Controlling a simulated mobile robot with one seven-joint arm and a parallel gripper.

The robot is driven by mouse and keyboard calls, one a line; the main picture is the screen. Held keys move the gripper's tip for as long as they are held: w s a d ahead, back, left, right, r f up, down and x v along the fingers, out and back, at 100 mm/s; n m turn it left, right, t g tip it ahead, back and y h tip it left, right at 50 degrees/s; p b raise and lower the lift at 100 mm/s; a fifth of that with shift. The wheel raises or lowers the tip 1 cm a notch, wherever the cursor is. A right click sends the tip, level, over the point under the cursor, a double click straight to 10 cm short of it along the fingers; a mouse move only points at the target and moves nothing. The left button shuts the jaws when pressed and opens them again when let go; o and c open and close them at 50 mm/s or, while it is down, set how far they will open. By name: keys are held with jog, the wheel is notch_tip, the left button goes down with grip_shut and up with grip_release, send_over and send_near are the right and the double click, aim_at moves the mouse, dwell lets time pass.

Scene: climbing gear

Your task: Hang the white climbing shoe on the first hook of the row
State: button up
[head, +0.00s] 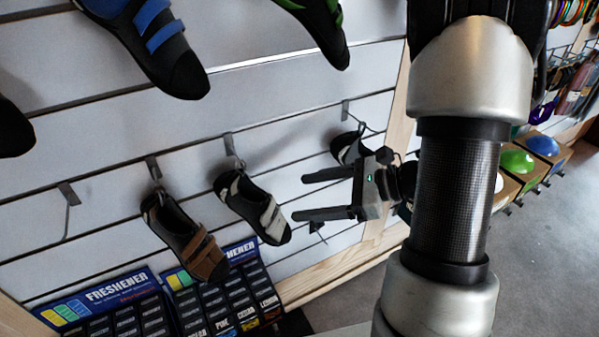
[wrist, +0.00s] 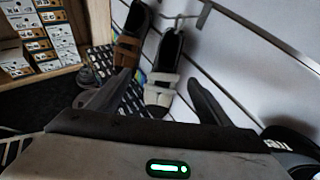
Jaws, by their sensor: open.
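The white climbing shoe (head: 270,216), black with pale straps, hangs toe down from a hook (head: 231,146) in the lower row on the slatted wall. My gripper (head: 300,197) is open and empty, to the right of the shoe and apart from it, with its fingers pointing left. In the wrist view the white shoe (wrist: 162,77) shows beyond and between the open fingertips (wrist: 158,78). The leftmost visible hook (head: 69,194) in this row is bare.
A brown-strapped shoe (head: 190,240) hangs just left of the white one. Another shoe (head: 345,149) hangs on the right, partly behind my gripper. Freshener boxes (head: 110,310) stand below. Larger shoes (head: 160,45) hang above.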

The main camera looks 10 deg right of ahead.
jog(key=f, duration=0.1)
jog(key=m+b, duration=0.1)
jog(key=b, duration=0.1)
send_near(249, 202)
jog(key=shift+t, duration=0.4)
jog(key=w+a+f, duration=0.4)
jog(key=a+f, duration=0.1)
jog(key=w+a+f, duration=0.2)
jog(key=w+a, duration=0.1)
jog(key=shift+a+f, duration=0.15)
jog(key=shift+a, duration=0.05)
jog(key=c, duration=1.2)
